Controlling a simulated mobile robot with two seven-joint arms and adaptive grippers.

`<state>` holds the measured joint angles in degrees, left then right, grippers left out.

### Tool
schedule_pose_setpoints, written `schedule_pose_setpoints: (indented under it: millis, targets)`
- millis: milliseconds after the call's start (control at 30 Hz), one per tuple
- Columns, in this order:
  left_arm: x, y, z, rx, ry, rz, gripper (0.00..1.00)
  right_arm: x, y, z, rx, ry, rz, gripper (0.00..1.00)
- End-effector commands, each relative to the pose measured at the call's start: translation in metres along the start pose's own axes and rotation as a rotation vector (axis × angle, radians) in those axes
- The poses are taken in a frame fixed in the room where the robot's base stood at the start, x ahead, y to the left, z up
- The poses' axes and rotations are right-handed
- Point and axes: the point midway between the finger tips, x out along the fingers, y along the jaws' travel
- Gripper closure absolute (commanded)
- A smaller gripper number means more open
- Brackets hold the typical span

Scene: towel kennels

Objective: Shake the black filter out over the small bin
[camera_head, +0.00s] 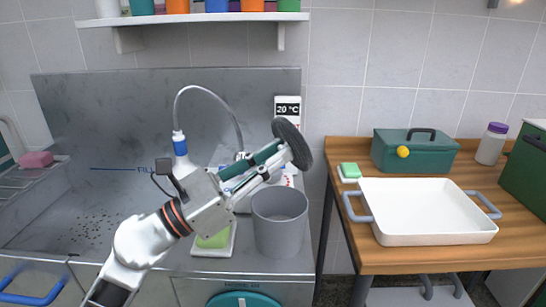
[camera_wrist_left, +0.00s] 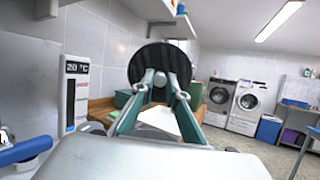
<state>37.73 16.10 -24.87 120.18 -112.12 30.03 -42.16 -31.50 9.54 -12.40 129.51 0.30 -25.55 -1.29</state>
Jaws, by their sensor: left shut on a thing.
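My left gripper (camera_head: 283,152) reaches in from the left and is shut on the black filter (camera_head: 293,143), a dark round disc. The filter is tilted nearly on edge, above and slightly right of the small grey bin (camera_head: 279,225). The bin stands upright at the right end of the metal counter, and a strip of its inside shows. In the left wrist view the filter (camera_wrist_left: 160,62) stands as a dark disc beyond the two fingers. My right gripper is in neither view.
A green sponge (camera_head: 213,239) on a white dish sits left of the bin. The wooden table (camera_head: 445,251) to the right holds a white tray (camera_head: 428,235), a teal box (camera_head: 415,156) and a bottle (camera_head: 491,146). Dark specks (camera_head: 95,225) lie in the sink at left.

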Motion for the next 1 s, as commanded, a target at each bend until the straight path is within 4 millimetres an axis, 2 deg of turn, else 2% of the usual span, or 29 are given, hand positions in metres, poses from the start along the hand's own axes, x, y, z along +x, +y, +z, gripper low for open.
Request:
schedule_pose_setpoints:
  millis: [33,100,233,533,767,1000]
  targets:
    - [0.004,-0.001,0.014,0.010,-0.005,-0.003,1.00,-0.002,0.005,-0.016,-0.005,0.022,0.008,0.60]
    - [0.007,-0.001,0.022,0.011,-0.005,-0.003,1.00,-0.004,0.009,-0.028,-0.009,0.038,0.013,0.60]
    - [0.009,0.000,0.025,0.007,-0.004,-0.002,1.00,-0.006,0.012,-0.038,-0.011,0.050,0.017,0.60]
    - [0.007,0.001,0.017,0.000,0.000,0.000,1.00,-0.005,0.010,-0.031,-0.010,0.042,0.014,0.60]
    - [-0.004,0.000,-0.011,-0.005,0.005,0.002,1.00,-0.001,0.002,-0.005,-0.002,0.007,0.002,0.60]
    - [-0.003,-0.001,-0.007,0.003,-0.001,0.000,1.00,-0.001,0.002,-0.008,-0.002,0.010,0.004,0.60]
